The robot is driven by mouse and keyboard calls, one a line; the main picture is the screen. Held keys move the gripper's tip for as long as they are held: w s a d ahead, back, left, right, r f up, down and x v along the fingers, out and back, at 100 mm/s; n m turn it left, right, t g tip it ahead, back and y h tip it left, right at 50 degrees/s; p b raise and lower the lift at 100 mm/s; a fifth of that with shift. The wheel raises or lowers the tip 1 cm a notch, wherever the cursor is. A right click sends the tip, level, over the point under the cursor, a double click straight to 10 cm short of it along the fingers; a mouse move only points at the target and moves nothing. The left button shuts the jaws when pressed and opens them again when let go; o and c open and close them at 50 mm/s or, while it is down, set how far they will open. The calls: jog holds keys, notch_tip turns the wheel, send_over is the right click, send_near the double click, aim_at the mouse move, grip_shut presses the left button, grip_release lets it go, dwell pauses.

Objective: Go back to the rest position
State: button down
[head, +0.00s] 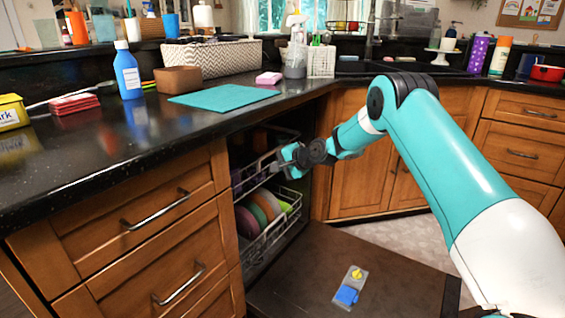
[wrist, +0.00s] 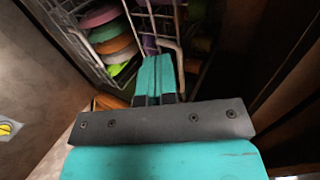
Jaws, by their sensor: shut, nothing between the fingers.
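My gripper (head: 281,163) is at the open dishwasher, level with its upper rack (head: 250,178) and in front of it. The fingers are small in the head view. In the wrist view my gripper (wrist: 156,62) shows its two teal fingers pressed together, with nothing between them. The fingertips are close to the white rack wires; I cannot tell whether they touch. The lower rack (head: 262,248) holds several coloured plates (head: 264,207), which also show in the wrist view (wrist: 111,40).
The dishwasher door (head: 330,255) lies open and flat below my arm, with a blue and yellow detergent packet (head: 349,290) on it. The black counter (head: 150,145) edge is left of my gripper. A teal mat (head: 224,98) and blue bottle (head: 127,72) stand on it. Floor shows at right.

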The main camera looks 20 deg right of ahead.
jog(key=s+a+r+n+g, duration=0.3)
jog(key=s+a+r+n, duration=0.3)
jog(key=s, duration=0.4)
jog(key=s+a+r+n+g, duration=0.2)
jog(key=s+a+r+n, duration=0.1)
jog(key=s+a+r, duration=0.65)
jog(key=s+d+n+g+h, duration=0.2)
jog(key=s+n+g, duration=0.5)
jog(key=s, duration=2.4)
notch_tip(320, 180, up, 23)
jog(key=n+t+p, duration=0.2)
jog(key=p, duration=2)
jog(key=shift+w+p, duration=0.25)
jog(key=shift+p, duration=0.15)
jog(key=shift+d, duration=0.15)
